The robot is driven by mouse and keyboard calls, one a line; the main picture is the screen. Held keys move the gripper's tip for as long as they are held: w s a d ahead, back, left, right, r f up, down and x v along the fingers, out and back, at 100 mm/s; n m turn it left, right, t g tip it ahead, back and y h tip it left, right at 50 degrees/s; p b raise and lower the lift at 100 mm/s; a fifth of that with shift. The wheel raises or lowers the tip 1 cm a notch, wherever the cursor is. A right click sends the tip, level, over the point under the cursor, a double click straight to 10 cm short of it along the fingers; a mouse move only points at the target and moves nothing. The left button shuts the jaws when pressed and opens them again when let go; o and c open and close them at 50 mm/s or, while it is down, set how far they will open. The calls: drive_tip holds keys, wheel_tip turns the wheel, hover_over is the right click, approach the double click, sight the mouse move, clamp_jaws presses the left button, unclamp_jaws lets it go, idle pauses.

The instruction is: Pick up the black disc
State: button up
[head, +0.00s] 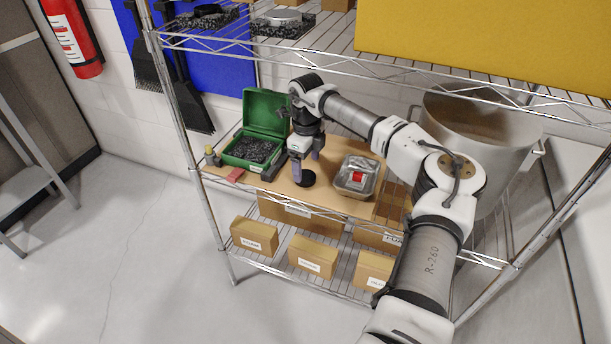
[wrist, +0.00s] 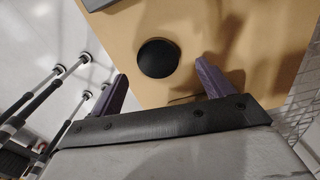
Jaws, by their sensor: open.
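The black disc (head: 306,178) lies flat on a tan board (head: 327,200) on the middle shelf. In the wrist view the disc (wrist: 159,58) is round and dark, ahead of the fingertips and roughly between their lines. My gripper (head: 306,165) points down just above and beside the disc. Its two purple fingers are spread apart and empty in the wrist view (wrist: 160,84). The disc looks clear of both fingers, though the exact height gap cannot be told.
A green open case (head: 268,111) with dark foam stands left of my gripper. A metal tin (head: 355,178) with a red patch sits right of the disc. A large pot (head: 477,125) stands farther right. The shelf above and a wire post (head: 184,130) bound the space.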

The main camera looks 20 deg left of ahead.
sight(305, 176)
drive_tip(key=shift+s+a+f, duration=0.1)
drive_tip(key=shift+s+f, duration=0.05)
drive_tip(key=shift+f, duration=1.65)
drive_tip(key=c, duration=1.1)
drive_tip(key=shift+r, duration=0.1)
